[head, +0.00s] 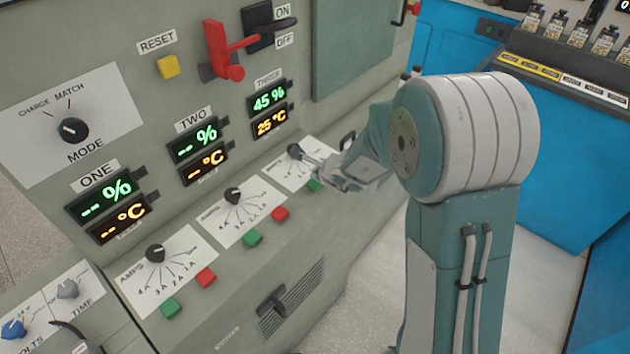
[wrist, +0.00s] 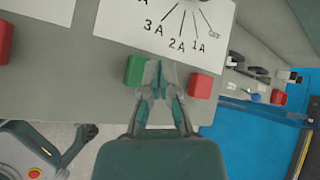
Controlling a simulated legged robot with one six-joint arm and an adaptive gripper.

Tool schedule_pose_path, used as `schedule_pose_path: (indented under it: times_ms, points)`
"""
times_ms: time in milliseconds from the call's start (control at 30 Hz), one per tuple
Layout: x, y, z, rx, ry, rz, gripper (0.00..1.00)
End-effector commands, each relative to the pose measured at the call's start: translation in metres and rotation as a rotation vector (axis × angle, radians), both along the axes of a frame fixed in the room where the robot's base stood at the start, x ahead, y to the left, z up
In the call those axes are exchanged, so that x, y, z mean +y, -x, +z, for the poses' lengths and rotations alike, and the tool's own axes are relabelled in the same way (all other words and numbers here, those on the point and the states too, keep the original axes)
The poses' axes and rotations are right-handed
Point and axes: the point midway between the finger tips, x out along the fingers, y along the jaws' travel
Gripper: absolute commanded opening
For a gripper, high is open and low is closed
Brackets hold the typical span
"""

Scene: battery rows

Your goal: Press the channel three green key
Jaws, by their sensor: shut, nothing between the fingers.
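The channel three green key (head: 314,185) sits on the sloped panel below the display labelled THREE (head: 269,99), partly covered by my gripper in the head view. In the wrist view the green key (wrist: 134,71) is just left of my fingertips. A red key (wrist: 201,86) is just right of them; it is hidden behind my arm in the head view. My gripper (wrist: 162,75) is shut and empty, with its tips over the gap between the two keys. In the head view my gripper (head: 325,170) is at the channel three dial plate. I cannot tell whether it touches the panel.
The channel three dial (head: 294,151) is close to my gripper. Channel two's green key (head: 252,238) and red key (head: 280,214), and channel one's green key (head: 170,308) and red key (head: 206,277), lie nearer. A blue cabinet (head: 480,130) stands at the right.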

Motion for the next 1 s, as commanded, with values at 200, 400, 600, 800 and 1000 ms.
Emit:
schedule_pose_path:
  times_ms: [200, 400, 600, 800, 1000]
  points:
    - [-0.0009, 0.001, -0.0068, 0.002, 0.0, -0.001, 0.0]
    - [-0.0009, 0.001, -0.0068, 0.0, 0.0, 0.0, 0.0]
    - [-0.0008, 0.001, -0.0073, 0.001, 0.0, 0.001, 0.0]
    - [-0.0008, 0.001, -0.0093, 0.001, 0.0, 0.001, 0.0]
    - [-0.0008, 0.0009, -0.0113, 0.001, 0.0, 0.001, 0.0]
